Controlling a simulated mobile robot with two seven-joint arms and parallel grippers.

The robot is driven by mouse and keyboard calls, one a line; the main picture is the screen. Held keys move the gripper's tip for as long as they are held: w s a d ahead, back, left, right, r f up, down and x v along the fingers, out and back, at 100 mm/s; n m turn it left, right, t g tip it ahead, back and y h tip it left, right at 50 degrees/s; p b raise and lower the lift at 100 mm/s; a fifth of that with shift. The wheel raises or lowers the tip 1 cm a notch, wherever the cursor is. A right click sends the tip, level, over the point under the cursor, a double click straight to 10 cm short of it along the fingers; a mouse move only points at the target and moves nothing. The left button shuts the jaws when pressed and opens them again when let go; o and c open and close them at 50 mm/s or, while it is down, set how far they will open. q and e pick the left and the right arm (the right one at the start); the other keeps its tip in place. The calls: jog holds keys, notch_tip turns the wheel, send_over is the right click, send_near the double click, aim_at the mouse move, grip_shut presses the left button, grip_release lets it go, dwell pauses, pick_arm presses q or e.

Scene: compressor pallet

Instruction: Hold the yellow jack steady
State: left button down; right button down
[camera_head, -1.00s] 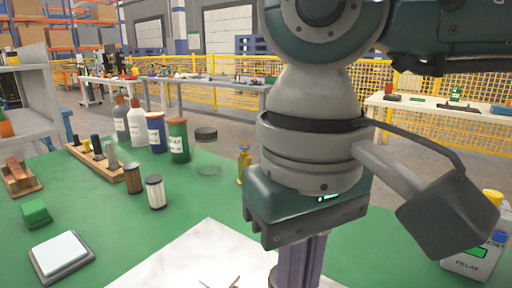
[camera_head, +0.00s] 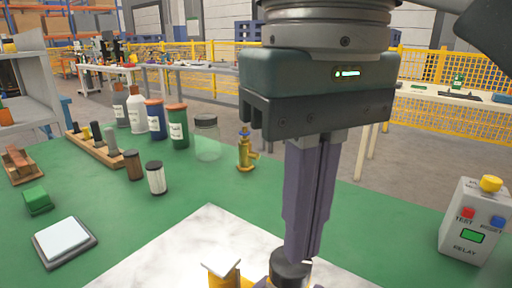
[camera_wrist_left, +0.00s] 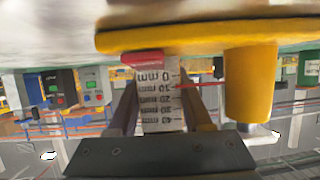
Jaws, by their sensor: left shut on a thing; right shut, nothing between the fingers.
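The yellow jack (camera_head: 225,281) shows only partly at the bottom edge of the head view, with a pale flat piece on top and a dark round cap (camera_head: 290,268) beside it. My right gripper (camera_head: 303,255) points down, shut and empty, its fingertips at the dark cap; I cannot tell if they touch. In the left wrist view, the jack's yellow plate (camera_wrist_left: 210,36) and a thick yellow post (camera_wrist_left: 250,85) are close. My left gripper (camera_wrist_left: 160,105) is shut, with a white millimetre scale (camera_wrist_left: 157,95) with a red end between its fingers.
A white sheet (camera_head: 190,250) lies on the green bench (camera_head: 190,200). A relay box (camera_head: 475,220) stands at right, a brass valve (camera_head: 246,152) and a glass jar (camera_head: 207,138) behind. Bottles, small cylinders and a scale pad (camera_head: 64,241) fill the left side.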

pick_arm(q)
jog(key=shift+c, duration=1.2)
grip_release()
jog(key=shift+a, duration=0.1)
